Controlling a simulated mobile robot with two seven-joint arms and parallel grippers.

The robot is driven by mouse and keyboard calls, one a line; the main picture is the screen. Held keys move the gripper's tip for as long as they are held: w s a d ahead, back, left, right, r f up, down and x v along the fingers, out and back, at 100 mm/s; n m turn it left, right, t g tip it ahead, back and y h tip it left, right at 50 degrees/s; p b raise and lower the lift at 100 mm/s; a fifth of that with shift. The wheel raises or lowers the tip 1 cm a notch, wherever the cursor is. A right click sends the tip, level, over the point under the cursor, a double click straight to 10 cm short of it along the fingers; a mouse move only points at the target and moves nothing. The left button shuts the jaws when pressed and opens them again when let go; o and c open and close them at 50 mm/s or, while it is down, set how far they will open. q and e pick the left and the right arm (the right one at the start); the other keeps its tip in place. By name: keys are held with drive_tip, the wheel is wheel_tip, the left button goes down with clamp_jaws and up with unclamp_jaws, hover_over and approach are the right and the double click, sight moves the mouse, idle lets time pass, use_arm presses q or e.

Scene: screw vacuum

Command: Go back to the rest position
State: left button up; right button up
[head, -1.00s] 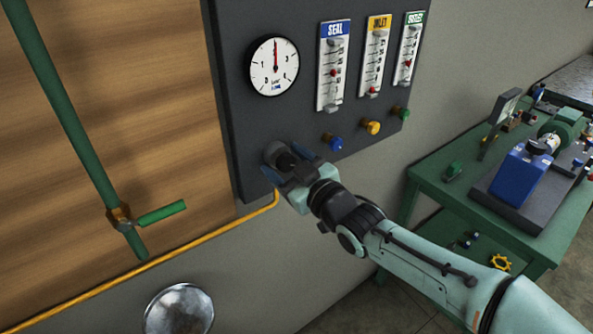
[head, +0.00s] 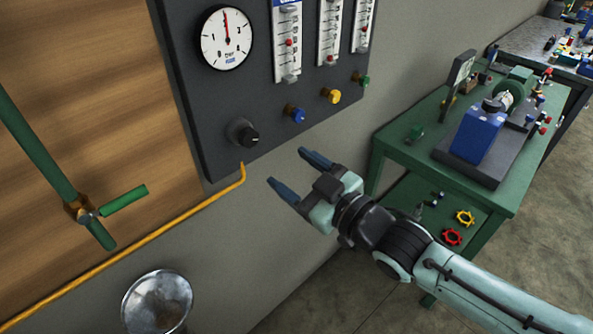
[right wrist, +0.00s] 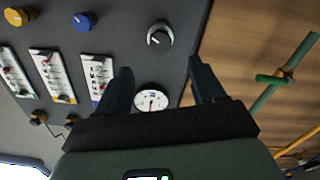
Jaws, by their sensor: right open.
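My right gripper (head: 299,173) is open and empty in the head view, apart from the dark control panel and below its lower right edge. Its two blue-grey fingers point up and left toward the panel. The black knob (head: 244,134) at the panel's lower left is free of the gripper. In the right wrist view, the open fingers (right wrist: 158,85) show with the gauge (right wrist: 152,100) between them, and the knob (right wrist: 160,37) lies beyond. My left gripper is not in view.
The panel (head: 205,110) carries a gauge (head: 226,38), sliders, and blue (head: 296,114), yellow (head: 332,96) and green knobs. A green pipe (head: 35,145) with a valve handle and a yellow pipe (head: 140,245) run at left. A green table (head: 400,148) with a blue machine stands right.

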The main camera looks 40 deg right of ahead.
idle(0.4)
drive_tip(key=w+a+f+m+g+p, duration=0.1)
drive_tip(key=w+a+f+g+p, duration=0.2)
drive_tip(key=f, duration=0.5)
drive_tip(key=w+f+m+g, duration=0.15)
drive_tip(key=w+f, duration=0.25)
drive_tip(key=f, duration=0.4)
drive_tip(key=s+a+f+m+g+y+p, duration=0.1)
drive_tip(key=a+f+g+p, duration=0.15)
drive_tip(key=f, duration=0.55)
drive_tip(key=s+a+f+m+g+p, duration=0.1)
drive_tip(key=f+g, duration=0.2)
drive_tip(key=f, duration=0.5)
drive_tip(key=s+a+f+m+g+p, duration=0.2)
drive_tip(key=s+a+f+g, duration=0.2)
drive_tip(key=s+f, duration=0.6)
drive_tip(key=s+a+f+m+g+y+p, duration=0.1)
drive_tip(key=s+a+f+g, duration=0.3)
drive_tip(key=s+f, duration=0.6)
drive_tip(key=s+m+g+p, duration=0.1)
drive_tip(key=s, duration=0.1)
drive_tip(key=shift+s, duration=0.4)
drive_tip(key=shift+r, duration=0.1)
